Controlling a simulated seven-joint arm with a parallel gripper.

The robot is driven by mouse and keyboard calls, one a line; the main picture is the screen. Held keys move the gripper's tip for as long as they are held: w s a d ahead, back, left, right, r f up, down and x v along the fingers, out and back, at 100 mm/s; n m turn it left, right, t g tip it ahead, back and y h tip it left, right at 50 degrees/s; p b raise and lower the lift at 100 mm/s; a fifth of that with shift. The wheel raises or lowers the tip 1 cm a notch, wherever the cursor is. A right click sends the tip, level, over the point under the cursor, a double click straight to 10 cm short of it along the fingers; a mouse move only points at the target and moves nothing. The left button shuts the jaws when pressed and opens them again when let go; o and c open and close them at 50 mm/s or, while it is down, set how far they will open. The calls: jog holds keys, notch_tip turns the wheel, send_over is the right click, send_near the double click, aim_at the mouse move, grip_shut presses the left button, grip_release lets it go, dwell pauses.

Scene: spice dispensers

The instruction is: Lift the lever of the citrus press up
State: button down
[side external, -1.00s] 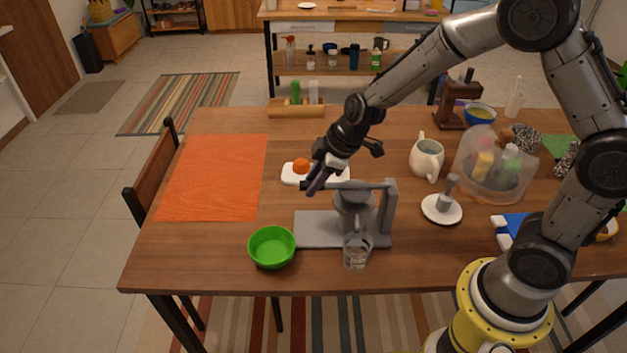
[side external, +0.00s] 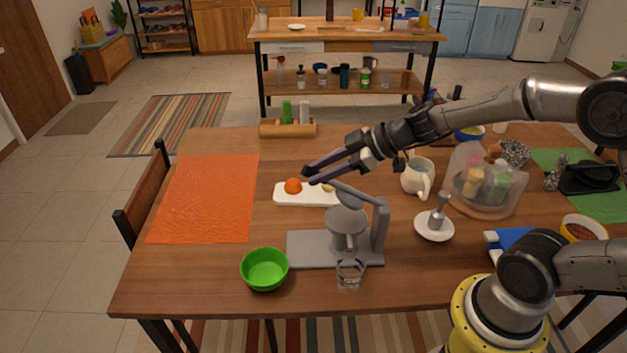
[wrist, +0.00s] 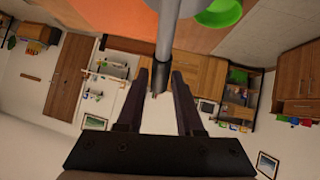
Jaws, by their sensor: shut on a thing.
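The grey citrus press (side external: 381,228) stands on the table, with its base flat and its post on the right. Its lever (side external: 357,195) runs from the post up to the left, tilted with the free end raised above the press bowl. My gripper (side external: 313,175) is at that free end, reaching in from the right, and is shut on the lever's dark handle. In the wrist view the lever (wrist: 167,35) comes down from the top, and its black tip (wrist: 158,80) lies between my two fingers (wrist: 158,88).
A glass (side external: 349,274) stands in front of the press and a green bowl (side external: 264,269) to its left. A white tray (side external: 290,200) with an orange fruit lies behind. A jug (side external: 417,180) and a white dish (side external: 434,229) are to the right. An orange mat (side external: 205,198) covers the left side.

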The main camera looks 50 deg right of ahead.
jog(key=s+d+r+m+t+y, duration=0.1)
jog(key=s+d+r+t+y, duration=0.2)
jog(key=s+d+t, duration=0.2)
jog(key=s+d+r+m+t+y, duration=0.1)
jog(key=s+d+r+t+y, duration=0.2)
jog(key=s+d+t, duration=0.2)
jog(key=shift+s+d+y, duration=0.4)
jog(key=shift+s+d, duration=0.65)
jog(key=c, duration=0.6)
grip_release()
jog(key=shift+r, duration=0.15)
jog(key=shift+o, duration=0.2)
